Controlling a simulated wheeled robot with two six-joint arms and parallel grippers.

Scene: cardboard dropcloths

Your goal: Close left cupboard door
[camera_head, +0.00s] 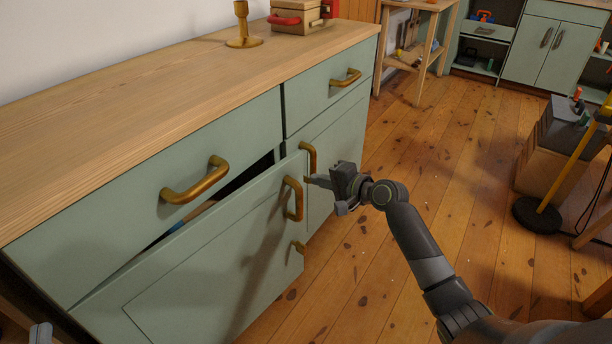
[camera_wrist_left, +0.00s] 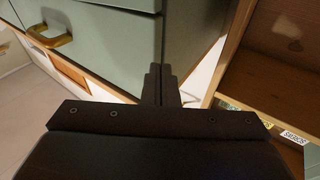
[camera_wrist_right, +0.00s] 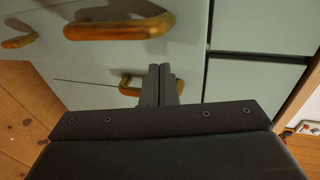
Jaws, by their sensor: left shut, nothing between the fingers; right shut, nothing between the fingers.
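The left cupboard door (camera_head: 225,262) is pale green and stands ajar, with a dark gap along its top edge under the left drawer. Its brass handle (camera_head: 293,198) is near its free edge. The right cupboard door (camera_head: 338,160) appears closed, with its handle (camera_head: 309,158) beside that edge. My right gripper (camera_head: 314,181) is shut and empty, its fingertips close to the two door handles; contact is unclear. Its fingers also show in the right wrist view (camera_wrist_right: 161,86). My left gripper (camera_wrist_left: 161,84) is shut and empty near a green cabinet corner; only a small part shows at lower left in the head view (camera_head: 40,334).
The wooden countertop (camera_head: 150,85) holds a brass candlestick (camera_head: 242,28) and a toolbox (camera_head: 297,16). Drawer handles (camera_head: 195,182) stick out above the doors. A wooden shelf unit (camera_wrist_left: 262,62) stands close to my left gripper. The plank floor (camera_head: 425,150) is clear in the middle.

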